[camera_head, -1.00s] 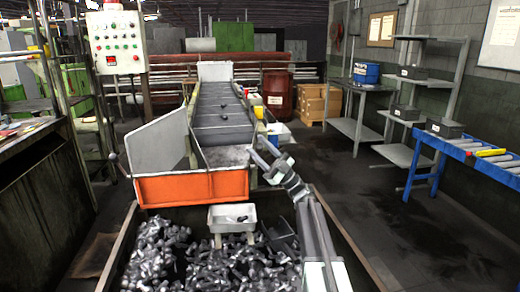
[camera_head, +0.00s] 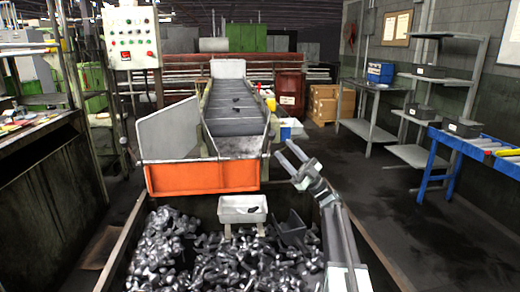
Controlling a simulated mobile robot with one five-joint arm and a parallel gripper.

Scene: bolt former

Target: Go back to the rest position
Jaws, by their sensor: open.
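My gripper (camera_head: 286,157) is open at the end of my raised arm (camera_head: 338,238). Its two fingers point up and to the left, with nothing between them. In the picture it appears just right of the orange chute front (camera_head: 203,178) and above the right part of the bolt bin.
A large bin (camera_head: 122,252) full of metal bolts lies in front of me. The conveyor (camera_head: 234,117) rises behind the orange front. A control panel (camera_head: 131,38) stands at left. A blue roller table (camera_head: 462,148) and shelves (camera_head: 420,156) are at right, with clear floor (camera_head: 385,195) between.

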